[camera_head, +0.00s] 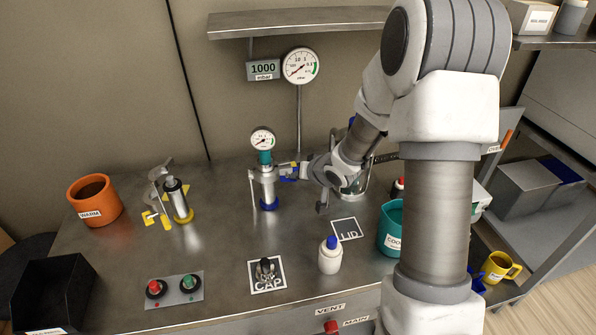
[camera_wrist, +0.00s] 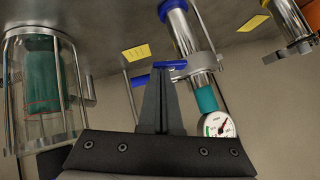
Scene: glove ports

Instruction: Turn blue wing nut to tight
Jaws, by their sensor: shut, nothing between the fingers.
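The blue wing nut (camera_head: 288,179) is at the right side of an upright metal cylinder (camera_head: 268,188) with a blue base ring and a teal neck under a round gauge. In the wrist view the wing nut (camera_wrist: 173,65) shows as a blue bar, with blue on both sides of my fingertips. My gripper (camera_head: 301,172) comes in from the right at the nut's height. In the wrist view my gripper (camera_wrist: 158,72) is shut, its fingertips overlapping the bar. Whether they touch it is unclear. The fingers hide the bar's middle, and any tightness mark is too small to read.
A second metal cylinder (camera_head: 178,200) with a yellow ring stands left. A glass vessel with metal rods (camera_wrist: 40,85) is close beside my gripper. A white bottle (camera_head: 330,257), CAP mat (camera_head: 282,287) and teal cup (camera_head: 391,228) stand in front.

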